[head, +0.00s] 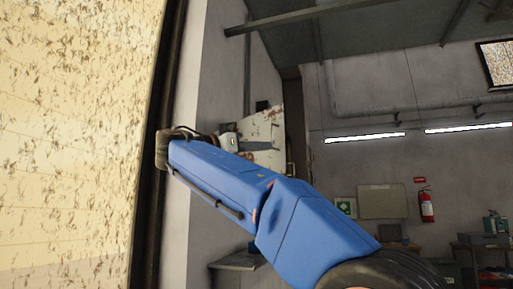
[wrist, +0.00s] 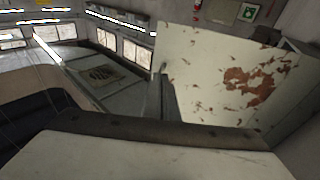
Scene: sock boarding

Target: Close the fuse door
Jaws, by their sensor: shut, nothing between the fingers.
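The fuse door (head: 267,126) is a pale panel with rust-brown flaking in the head view. It stands open, out from the grey wall. In the wrist view the fuse door (wrist: 210,72) fills the right half, with rust patches on its face. My gripper (head: 272,147) is shut and empty, and overlaps the door in the head view. In the wrist view my gripper (wrist: 163,80) shows as a narrow grey shape beside the door's left edge. I cannot tell whether it touches the door. The inside of the fuse box is hidden.
A large stained yellowish panel (head: 70,130) with a dark edge stands close on the left. A small grey shelf (head: 236,261) is below my arm. A fire extinguisher (head: 426,204) and a bench (head: 485,240) are farther off at right.

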